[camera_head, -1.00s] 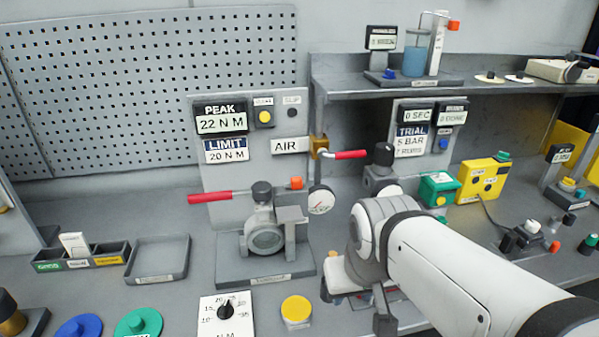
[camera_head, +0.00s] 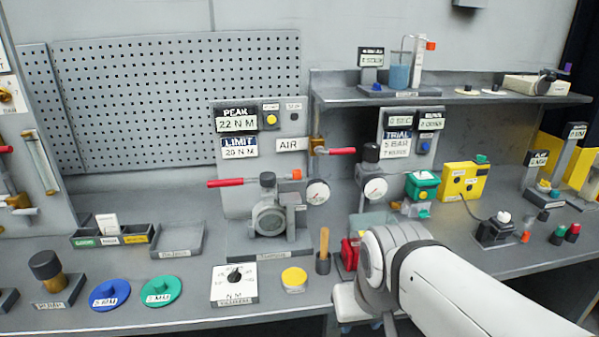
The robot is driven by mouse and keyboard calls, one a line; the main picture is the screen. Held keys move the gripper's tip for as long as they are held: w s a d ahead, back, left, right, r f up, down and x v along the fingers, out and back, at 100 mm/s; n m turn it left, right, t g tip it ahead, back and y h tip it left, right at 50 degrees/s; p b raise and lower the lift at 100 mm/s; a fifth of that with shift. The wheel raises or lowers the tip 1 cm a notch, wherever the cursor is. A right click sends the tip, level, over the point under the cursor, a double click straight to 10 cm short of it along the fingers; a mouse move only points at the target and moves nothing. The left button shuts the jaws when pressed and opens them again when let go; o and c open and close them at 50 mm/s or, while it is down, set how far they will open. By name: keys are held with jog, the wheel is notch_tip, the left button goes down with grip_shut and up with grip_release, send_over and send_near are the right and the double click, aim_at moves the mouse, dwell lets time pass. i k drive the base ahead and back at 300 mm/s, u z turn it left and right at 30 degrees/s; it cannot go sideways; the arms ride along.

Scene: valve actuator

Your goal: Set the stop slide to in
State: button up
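I cannot pick out the stop slide by a label. An orange piece (camera_head: 297,174) sits at the lever's right end. My white arm comes in from the lower right, and its wrist is low in front of the bench, right of the fixture and apart from it. My gripper is mostly hidden below the wrist at the bottom edge, so its fingers are unclear.
Blue (camera_head: 109,294) and green (camera_head: 161,290) discs are left. An empty tray (camera_head: 177,240) stands behind them. A shelf (camera_head: 450,97) overhangs the back right.

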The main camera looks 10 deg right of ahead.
aim_at(297, 174)
jog(key=u, duration=0.15)
jog(key=i, duration=0.9)
jog(key=z, duration=0.05)
